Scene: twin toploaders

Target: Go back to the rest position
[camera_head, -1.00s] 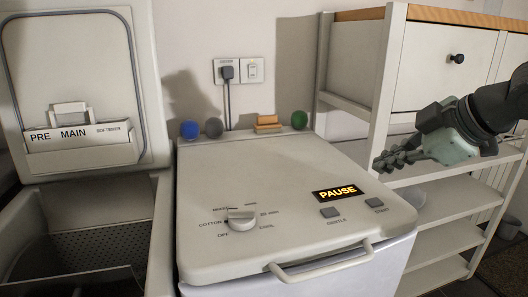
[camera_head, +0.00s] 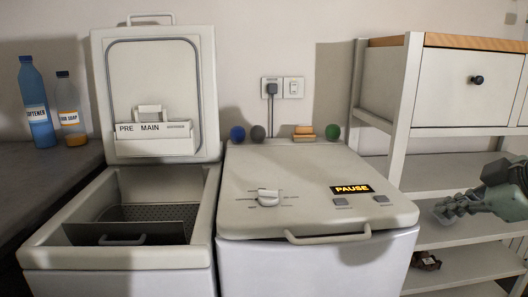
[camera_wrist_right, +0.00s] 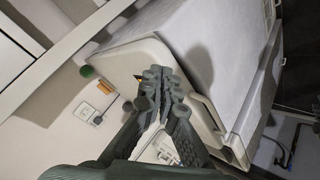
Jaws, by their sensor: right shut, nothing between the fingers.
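My right gripper (camera_head: 456,207) shows at the right edge of the head view, in front of the white shelf unit. Its fingers are together with nothing between them, and it touches nothing that I can see. In the right wrist view its dark fingers (camera_wrist_right: 160,95) point toward the closed washer. The closed toploader (camera_head: 300,190) stands to the left of the gripper, with PAUSE lit on its top. The open toploader (camera_head: 120,262) stands left of that, its lid (camera_head: 155,75) upright. My left gripper is not in view.
The white shelf unit (camera_head: 398,110) with a drawer (camera_head: 468,85) stands at the right, close to my right arm. A dark counter (camera_head: 40,185) at the left holds a softener bottle (camera_head: 37,105) and a soap bottle (camera_head: 71,112). Coloured balls line the closed washer's back edge.

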